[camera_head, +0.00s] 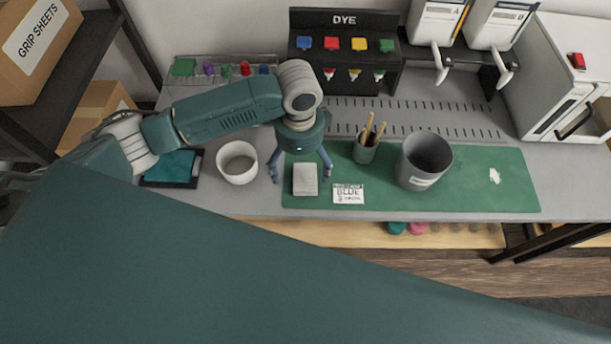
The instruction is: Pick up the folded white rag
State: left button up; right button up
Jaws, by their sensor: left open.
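The folded white rag (305,182) lies on the left part of the green mat (460,195), near the bench's front edge. It looks like a small pale block. My left gripper (301,174) points down over it with its jaws open. One finger is left of the rag and the other is at its right, with gaps visible on both sides. I cannot tell how high the fingertips are above the mat. My right gripper is not in view.
A white bowl (237,162) stands just left of the gripper. A card reading BLUE (348,194) lies right of the rag. Behind it are a brush cup (365,150) and a grey bucket (424,160). A DYE rack (345,60) stands at the back.

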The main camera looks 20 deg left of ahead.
aim_at(303, 176)
pick_arm(q)
jog(key=f, duration=0.3)
jog(key=f+p, duration=0.1)
jog(key=f, duration=0.1)
jog(key=shift+w+d, duration=0.1)
jog(key=shift+d, duration=0.25)
jog(key=shift+w+f, duration=0.1)
jog(key=shift+f, duration=0.2)
jog(key=c, duration=1.3)
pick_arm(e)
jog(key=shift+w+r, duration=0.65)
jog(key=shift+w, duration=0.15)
